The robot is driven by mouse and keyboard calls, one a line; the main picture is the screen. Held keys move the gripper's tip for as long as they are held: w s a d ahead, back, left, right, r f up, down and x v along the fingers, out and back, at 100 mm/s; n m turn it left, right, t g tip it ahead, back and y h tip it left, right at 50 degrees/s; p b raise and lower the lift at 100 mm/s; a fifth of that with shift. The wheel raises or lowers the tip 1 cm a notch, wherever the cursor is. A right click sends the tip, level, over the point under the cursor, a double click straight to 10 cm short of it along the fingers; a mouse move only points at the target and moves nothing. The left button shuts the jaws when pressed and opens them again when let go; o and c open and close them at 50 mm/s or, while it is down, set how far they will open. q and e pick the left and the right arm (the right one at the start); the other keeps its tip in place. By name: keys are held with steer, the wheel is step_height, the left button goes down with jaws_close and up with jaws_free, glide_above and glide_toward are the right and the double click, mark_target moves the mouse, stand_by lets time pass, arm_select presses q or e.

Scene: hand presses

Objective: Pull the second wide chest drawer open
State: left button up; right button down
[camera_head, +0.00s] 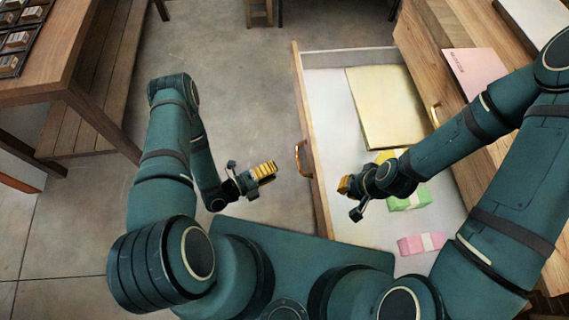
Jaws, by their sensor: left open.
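A wide drawer (322,90) stands pulled out from the wooden chest (416,45) at the right. Its wooden front faces left and carries a brass handle (301,158). I cannot tell which drawer in the stack it is. My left gripper (264,173) is open and empty, left of the handle and apart from it. My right gripper (345,186) appears over the open drawer, just right of its front panel; its fingers are too small to read. Another brass handle (435,115) shows on the chest, partly near my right arm.
The drawer holds a cream folder (385,105), a green-and-white bundle (410,198) and a pink-and-white bundle (421,243). A pink sheet (477,72) lies on the chest top. A wooden table (50,65) stands at upper left. The floor (245,90) between is clear.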

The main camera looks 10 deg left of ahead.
arm_select(q)
steer(key=shift+v, duration=1.1)
